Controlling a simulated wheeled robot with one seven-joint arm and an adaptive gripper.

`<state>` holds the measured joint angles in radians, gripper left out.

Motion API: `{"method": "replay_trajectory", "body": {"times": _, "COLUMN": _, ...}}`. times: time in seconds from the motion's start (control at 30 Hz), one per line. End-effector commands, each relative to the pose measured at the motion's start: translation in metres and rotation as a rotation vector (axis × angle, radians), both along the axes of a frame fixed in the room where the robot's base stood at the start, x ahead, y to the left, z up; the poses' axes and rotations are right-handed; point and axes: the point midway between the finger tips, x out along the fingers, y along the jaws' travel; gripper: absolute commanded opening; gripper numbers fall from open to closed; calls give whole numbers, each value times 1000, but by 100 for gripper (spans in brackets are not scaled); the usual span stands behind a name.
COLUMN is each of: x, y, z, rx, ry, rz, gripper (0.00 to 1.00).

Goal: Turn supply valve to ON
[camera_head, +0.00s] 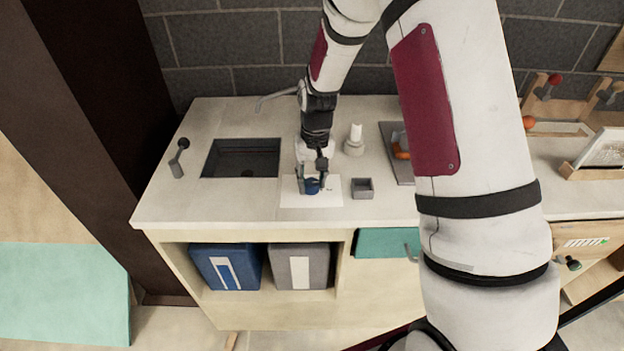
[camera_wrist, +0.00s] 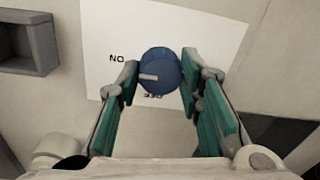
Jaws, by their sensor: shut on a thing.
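The supply valve is a round blue knob (camera_wrist: 163,64) with a white pointer mark, on a white label plate (camera_wrist: 215,28) on the counter. In the head view, the knob (camera_head: 312,187) sits below my gripper (camera_head: 313,175), partly hidden by it. In the wrist view, my gripper (camera_wrist: 160,79) has its two green-padded fingers on either side of the knob, shut on it. The printed ON and OFF appear upside down: ON left of the knob, OFF below it. The pointer mark points left, slightly below the ON text.
A small grey open box (camera_head: 362,188) stands right of the plate. A dark sink (camera_head: 222,160) with a faucet (camera_head: 275,96) lies left. A white cylindrical item (camera_head: 354,146) stands behind. The counter's front left (camera_head: 205,205) is clear.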

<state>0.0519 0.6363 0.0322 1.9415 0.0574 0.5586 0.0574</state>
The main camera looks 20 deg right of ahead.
Motion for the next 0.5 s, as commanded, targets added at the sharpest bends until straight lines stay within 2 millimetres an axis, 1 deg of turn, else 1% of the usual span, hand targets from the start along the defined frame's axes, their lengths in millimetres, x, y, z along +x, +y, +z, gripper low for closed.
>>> {"method": "replay_trajectory", "body": {"times": 0.2, "x": 0, "y": 0, "z": -1, "rx": 0, "ry": 1, "rz": -3, "gripper": 5}}
{"method": "replay_trajectory", "body": {"times": 0.23, "x": 0, "y": 0, "z": -1, "rx": 0, "ry": 1, "rz": -3, "gripper": 40}}
{"method": "replay_trajectory", "body": {"times": 0.3, "x": 0, "y": 0, "z": -1, "rx": 0, "ry": 1, "rz": -2, "gripper": 53}}
{"method": "replay_trajectory", "body": {"times": 0.5, "x": 0, "y": 0, "z": 0, "rx": 0, "ry": 1, "rz": -1, "gripper": 53}}
